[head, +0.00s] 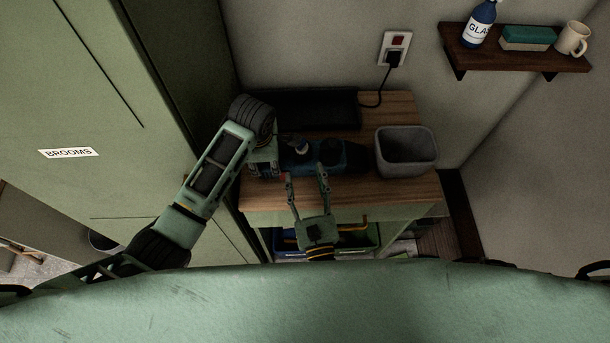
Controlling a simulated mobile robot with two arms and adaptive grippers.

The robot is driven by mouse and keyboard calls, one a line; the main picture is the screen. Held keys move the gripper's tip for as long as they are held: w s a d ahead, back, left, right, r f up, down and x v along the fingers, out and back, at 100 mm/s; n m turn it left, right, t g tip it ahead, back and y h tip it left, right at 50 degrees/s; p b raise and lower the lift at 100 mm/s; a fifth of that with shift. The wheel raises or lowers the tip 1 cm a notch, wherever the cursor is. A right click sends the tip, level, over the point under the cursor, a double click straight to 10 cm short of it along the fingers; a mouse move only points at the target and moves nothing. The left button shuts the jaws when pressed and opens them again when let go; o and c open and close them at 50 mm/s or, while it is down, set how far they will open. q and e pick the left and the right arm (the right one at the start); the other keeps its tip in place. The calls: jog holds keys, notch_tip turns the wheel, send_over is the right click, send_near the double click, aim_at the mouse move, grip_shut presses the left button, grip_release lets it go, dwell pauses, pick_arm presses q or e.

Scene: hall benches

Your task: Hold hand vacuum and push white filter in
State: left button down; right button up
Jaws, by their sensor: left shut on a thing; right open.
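The hand vacuum (347,157), a dark blue and black body, lies on the wooden bench top (408,192). My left gripper (276,162) is at its left end, shut on it; the arm hides much of the grip. A small pale piece (301,149), which looks like the white filter, shows at the vacuum's left part; how deep it sits cannot be told. My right gripper (306,174) is open and empty, its two fingers pointing at the vacuum's near side. Whether the fingertips touch the vacuum cannot be told.
A grey bin (405,132) stands right of the vacuum, and a dark tray (303,110) lies behind it. A plug with a cord (380,88) hangs from the wall socket (395,45). A green cabinet (100,95) closes off the left. A shelf (515,60) is upper right.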

pick_arm(q)
jog(key=shift+s+f, duration=0.35)
jog(key=shift+f, duration=0.05)
jog(key=c, duration=1.4)
grip_release()
jog(key=o, duration=0.5)
jog(key=shift+w+d, duration=0.1)
jog(key=shift+r, duration=0.1)
jog(key=shift+r, duration=0.5)
jog(key=v, duration=1.1)
